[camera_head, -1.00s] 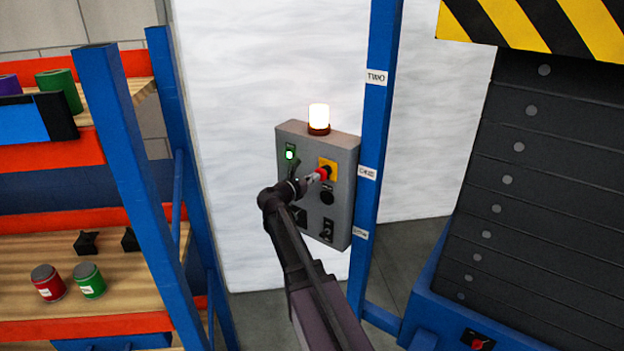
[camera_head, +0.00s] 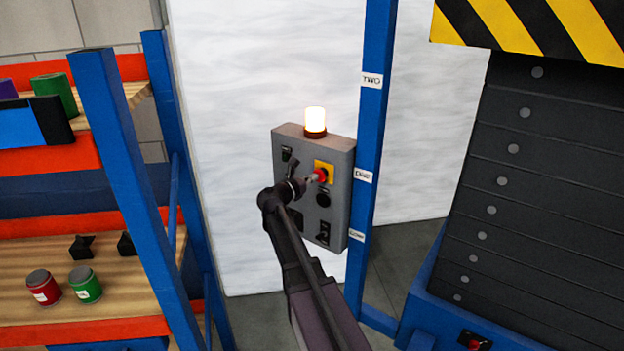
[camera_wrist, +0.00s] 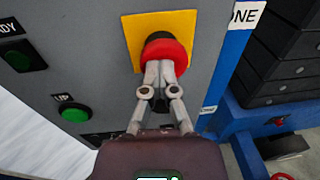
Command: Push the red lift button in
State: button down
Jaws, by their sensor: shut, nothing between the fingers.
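The red mushroom button (camera_head: 322,174) sits on a yellow plate on the grey control panel (camera_head: 343,200). It also shows in the wrist view (camera_wrist: 176,50), with a dark collar behind the red cap. My gripper (camera_wrist: 161,70) is shut and empty. Its fingertips are against the lower front of the red cap in the wrist view and cover part of it. In the head view my gripper (camera_head: 310,179) reaches the button from the lower left. How deep the cap sits is hard to tell.
A lit beacon (camera_head: 315,122) tops the panel. The "READY" lamp (camera_wrist: 22,57) is dark; a green "UP" button (camera_wrist: 75,112) is below. A blue post (camera_head: 372,130) stands right of the panel. A shelf rack (camera_head: 115,160) is left; a dark shutter with a blue base is right.

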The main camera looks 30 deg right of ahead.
jog(key=v, duration=1.4)
jog(key=shift+p, duration=0.3)
jog(key=shift+f, duration=0.1)
jog(key=s+a+f+m+g+y, duration=0.1)
jog(key=s+f+m+g+y, duration=0.3)
jog(key=s+f+m+y, duration=0.55)
jog(key=s+a+f+m+g+y, duration=0.2)
jog(key=s+a+f+m+y, duration=0.4)
jog(key=s+a+f+m, duration=0.2)
jog(key=s+a+m, duration=0.2)
jog(key=s+m, duration=0.2)
jog(key=m, duration=0.1)
jog(key=shift+s+a+f+g, duration=0.3)
jog(key=shift+a+g, duration=0.1)
jog(key=shift+y, duration=0.25)
dwell(1.0)
